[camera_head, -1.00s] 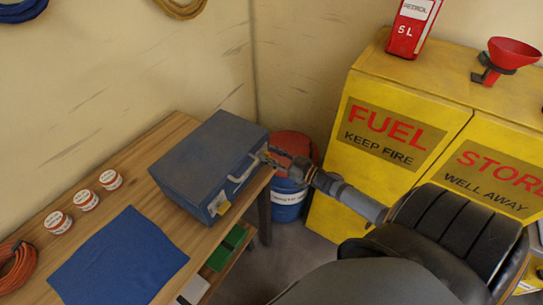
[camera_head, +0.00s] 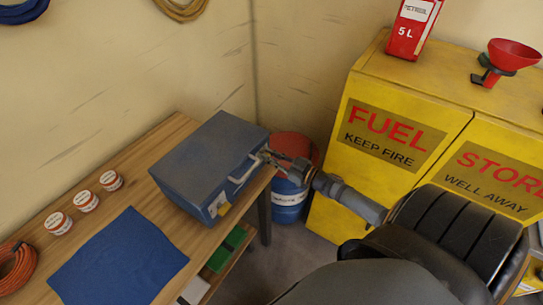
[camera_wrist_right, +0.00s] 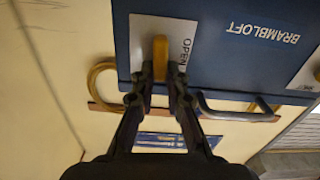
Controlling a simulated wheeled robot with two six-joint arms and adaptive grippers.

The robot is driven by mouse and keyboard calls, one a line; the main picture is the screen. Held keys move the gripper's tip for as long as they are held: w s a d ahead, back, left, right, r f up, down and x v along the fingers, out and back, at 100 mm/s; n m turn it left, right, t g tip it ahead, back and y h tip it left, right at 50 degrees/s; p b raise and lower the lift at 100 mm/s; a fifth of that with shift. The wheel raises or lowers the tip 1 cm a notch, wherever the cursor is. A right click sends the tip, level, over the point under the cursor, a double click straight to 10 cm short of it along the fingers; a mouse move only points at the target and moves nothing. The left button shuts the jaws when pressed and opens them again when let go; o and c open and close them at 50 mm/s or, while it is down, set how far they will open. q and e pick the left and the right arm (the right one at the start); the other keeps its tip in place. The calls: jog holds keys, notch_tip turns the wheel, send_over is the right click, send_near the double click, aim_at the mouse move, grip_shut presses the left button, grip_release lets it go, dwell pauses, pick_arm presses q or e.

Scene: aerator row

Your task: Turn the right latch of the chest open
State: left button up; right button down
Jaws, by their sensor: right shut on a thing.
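The blue chest (camera_head: 207,158) stands closed at the far end of the wooden bench, its grey handle (camera_head: 243,171) on the front. Its right latch is a yellow lever (camera_wrist_right: 160,52) on a white plate marked OPEN in the right wrist view. The lever lies along the line of my fingers there. My right gripper (camera_head: 268,156) is at the chest's front, at the end away from the blue cloth. In the right wrist view its fingertips (camera_wrist_right: 161,75) are shut on the lever, one on each side. The other latch (camera_head: 218,204) is free. My left gripper is out of view.
A blue cloth (camera_head: 118,262) and several small white tins (camera_head: 86,201) lie on the bench (camera_head: 110,172). A blue drum (camera_head: 288,203) stands close behind my right gripper. The yellow fuel cabinet (camera_head: 345,190) stands right of it.

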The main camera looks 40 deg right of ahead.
jog(key=n, duration=0.4)
jog(key=shift+s+a+f, duration=0.1)
jog(key=shift+s+a, duration=0.05)
jog(key=shift+a, duration=0.2)
jog(key=n, duration=0.4)
jog(key=shift+s+a+f+n+p, duration=0.1)
jog(key=shift+a+f+n+p, duration=0.15)
jog(key=shift+n+p, duration=0.1)
jog(key=n, duration=0.4)
jog(key=shift+s+a+f, duration=0.1)
jog(key=shift+a+f, duration=0.05)
jog(key=shift+f, duration=0.2)
jog(key=shift+f+n+b, duration=0.15)
jog(key=shift+n+b, duration=0.05)
jog(key=shift+n, duration=0.85)
jog(key=shift+f+n+b, duration=0.15)
jog(key=shift+n, duration=0.85)
jog(key=c, duration=1.4)
grip_release()
jog(key=shift+a, duration=0.1)
jog(key=shift+o, duration=0.2)
jog(key=shift+s, duration=0.1)
jog(key=v, duration=1.1)
jog(key=shift+s, duration=0.4)
